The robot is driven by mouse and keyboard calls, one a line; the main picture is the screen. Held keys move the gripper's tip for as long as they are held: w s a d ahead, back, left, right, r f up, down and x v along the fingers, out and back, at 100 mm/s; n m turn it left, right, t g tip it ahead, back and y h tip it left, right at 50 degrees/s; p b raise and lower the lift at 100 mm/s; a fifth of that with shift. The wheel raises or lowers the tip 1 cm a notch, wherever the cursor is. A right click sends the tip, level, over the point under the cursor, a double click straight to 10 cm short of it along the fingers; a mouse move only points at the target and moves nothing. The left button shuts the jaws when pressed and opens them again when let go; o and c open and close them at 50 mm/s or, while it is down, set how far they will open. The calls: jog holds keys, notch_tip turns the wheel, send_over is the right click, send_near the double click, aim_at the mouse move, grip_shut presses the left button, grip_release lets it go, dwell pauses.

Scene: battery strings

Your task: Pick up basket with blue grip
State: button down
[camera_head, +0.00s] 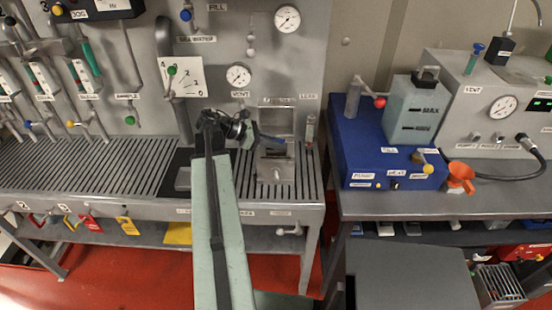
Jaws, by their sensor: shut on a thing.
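My gripper (252,133) is at the end of my arm, above the grated bench. Its jaws are shut on the end of a blue grip (272,140), which points right. The basket's body is hard to make out below the grip. The grip lies over the top of a small metal box (276,172) on the bench, and I cannot tell whether the basket is inside it. My gripper is just left of this box and level with its upper part.
The grated bench (90,165) has a steel back panel with gauges, valves and hoses. A wire basket (499,284) is at the lower right.

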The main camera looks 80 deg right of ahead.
jog(key=shift+r, duration=0.1)
notch_tip(320, 180, up, 18)
jog(key=p, duration=1.8)
